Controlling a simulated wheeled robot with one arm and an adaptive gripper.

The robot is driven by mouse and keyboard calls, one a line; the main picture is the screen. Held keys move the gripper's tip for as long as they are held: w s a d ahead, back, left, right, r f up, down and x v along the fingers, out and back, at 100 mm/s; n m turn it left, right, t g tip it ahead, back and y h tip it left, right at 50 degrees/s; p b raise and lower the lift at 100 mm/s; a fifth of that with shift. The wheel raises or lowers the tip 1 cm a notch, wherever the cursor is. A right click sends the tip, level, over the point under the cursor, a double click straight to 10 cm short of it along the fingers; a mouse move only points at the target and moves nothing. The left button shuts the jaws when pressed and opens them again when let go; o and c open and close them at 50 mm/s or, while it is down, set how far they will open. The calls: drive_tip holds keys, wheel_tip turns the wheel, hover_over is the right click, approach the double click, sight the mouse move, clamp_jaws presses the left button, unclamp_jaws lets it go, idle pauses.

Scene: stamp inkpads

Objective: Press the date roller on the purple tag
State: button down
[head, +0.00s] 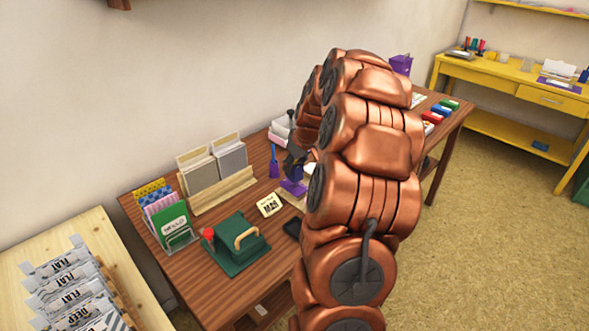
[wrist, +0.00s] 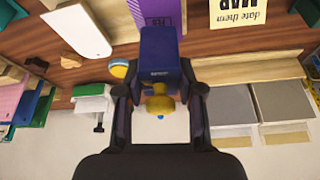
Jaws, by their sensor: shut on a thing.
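My gripper (wrist: 160,100) is shut on a dark blue block with a yellow knob (wrist: 150,57), apparently the date roller, held between the two dark fingers in the wrist view. In the head view my gripper (head: 296,157) is small and partly hidden behind my copper arm. The purple tag (wrist: 157,10) lies on the wooden table just beyond the block in the wrist view, partly covered by it. In the head view a purple patch (head: 293,187) shows right below my gripper. I cannot tell whether the block touches the tag.
A "date them MAR" note (head: 270,204) lies left of the purple patch. Behind it, grey card stacks (head: 231,158) stand in a wooden rack. A white tag (wrist: 76,30) lies beside the purple one.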

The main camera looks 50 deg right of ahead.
drive_tip(key=shift+r, duration=2)
